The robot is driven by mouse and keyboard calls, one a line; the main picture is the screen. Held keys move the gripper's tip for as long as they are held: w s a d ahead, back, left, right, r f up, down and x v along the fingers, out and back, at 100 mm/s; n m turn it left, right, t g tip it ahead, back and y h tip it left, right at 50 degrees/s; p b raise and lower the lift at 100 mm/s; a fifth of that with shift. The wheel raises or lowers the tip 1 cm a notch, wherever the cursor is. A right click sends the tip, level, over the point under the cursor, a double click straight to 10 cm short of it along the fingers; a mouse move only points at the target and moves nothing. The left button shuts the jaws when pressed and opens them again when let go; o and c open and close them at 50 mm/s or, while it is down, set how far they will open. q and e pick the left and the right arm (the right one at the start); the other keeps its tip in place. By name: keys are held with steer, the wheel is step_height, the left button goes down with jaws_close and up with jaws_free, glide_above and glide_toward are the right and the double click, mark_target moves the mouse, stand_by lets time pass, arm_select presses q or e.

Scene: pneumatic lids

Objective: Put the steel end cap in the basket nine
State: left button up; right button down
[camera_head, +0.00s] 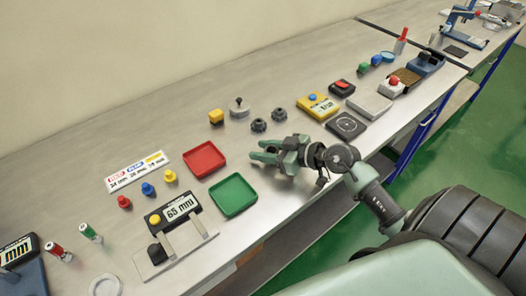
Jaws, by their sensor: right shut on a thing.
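My right gripper (265,151) is greenish-grey and comes in from the right, over the steel bench (330,165) just right of the green tray. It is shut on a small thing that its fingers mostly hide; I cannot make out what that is. A grey metal disc with a dark knob (238,108) stands farther back. Two dark ribbed round caps (258,125) sit next to it, apart from the gripper. I cannot tell which piece is the steel end cap. No basket marked nine can be made out. My left gripper is not in view.
A red tray (204,160) and a green tray (233,195) lie left of the gripper. A display reading 65 (179,207) stands in front. A yellow meter (318,106), a black pad (346,125) and a grey box (369,105) stand to the right.

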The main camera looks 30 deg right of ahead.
steer(key=shift+f, duration=0.1)
steer(key=c, duration=1.2)
jaws_free()
steer(key=shift+f, duration=0.1)
steer(key=shift+o, duration=1.3)
